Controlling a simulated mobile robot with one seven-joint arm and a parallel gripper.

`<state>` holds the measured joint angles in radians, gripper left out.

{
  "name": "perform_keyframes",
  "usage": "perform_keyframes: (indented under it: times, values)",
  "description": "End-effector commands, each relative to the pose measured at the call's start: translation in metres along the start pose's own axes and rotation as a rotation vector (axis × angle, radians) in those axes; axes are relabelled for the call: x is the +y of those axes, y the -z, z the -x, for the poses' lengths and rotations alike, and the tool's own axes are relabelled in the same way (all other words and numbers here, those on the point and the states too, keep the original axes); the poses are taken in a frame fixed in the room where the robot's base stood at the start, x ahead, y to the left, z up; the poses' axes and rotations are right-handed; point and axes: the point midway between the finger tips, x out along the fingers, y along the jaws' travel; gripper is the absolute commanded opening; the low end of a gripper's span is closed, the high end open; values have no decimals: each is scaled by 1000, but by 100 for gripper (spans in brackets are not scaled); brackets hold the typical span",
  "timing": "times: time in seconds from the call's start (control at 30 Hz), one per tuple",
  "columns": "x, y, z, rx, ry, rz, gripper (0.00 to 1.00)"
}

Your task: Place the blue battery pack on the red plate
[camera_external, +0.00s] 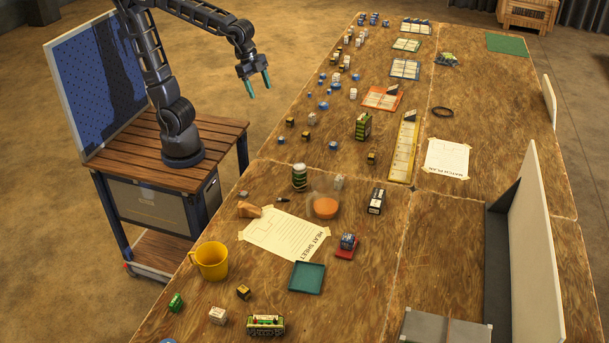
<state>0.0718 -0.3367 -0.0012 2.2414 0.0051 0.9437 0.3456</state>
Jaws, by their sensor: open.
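A small dark blue block (348,241), which looks like a battery pack, rests on a small red plate (344,254) in the middle of the near table, right of the teal tray. The block covers most of the plate, leaving the red front edge showing. Other small blue pieces lie farther back, including one (333,145) left of the green box; they are too small to identify surely. My gripper (259,86) is open and empty, its teal fingers pointing down. It is raised near the table's left edge, well away from the red plate.
Near the plate are a teal tray (307,277), a paper sheet (283,235), a glass with orange contents (325,206) and a black-and-white box (376,201). A yellow mug (210,261) stands by the left edge. A white upright panel (535,230) stands at right.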

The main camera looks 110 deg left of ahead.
Motion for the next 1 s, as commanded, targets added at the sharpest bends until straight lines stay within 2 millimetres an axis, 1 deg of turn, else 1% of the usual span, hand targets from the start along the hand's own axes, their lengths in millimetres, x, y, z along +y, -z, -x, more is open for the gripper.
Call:
perform_keyframes:
  times: [0.03,0.2,0.4,0.5,0.6,0.7,1.0]
  values:
    - [3,-17,7,12,6,34,63]
    - [14,-67,18,40,19,156,63]
    - [29,-122,22,74,31,295,63]
    - [35,-143,21,88,35,350,63]
    - [39,-158,19,97,37,389,63]
    - [42,-166,18,102,38,411,63]
    - [43,-168,17,103,38,420,63]
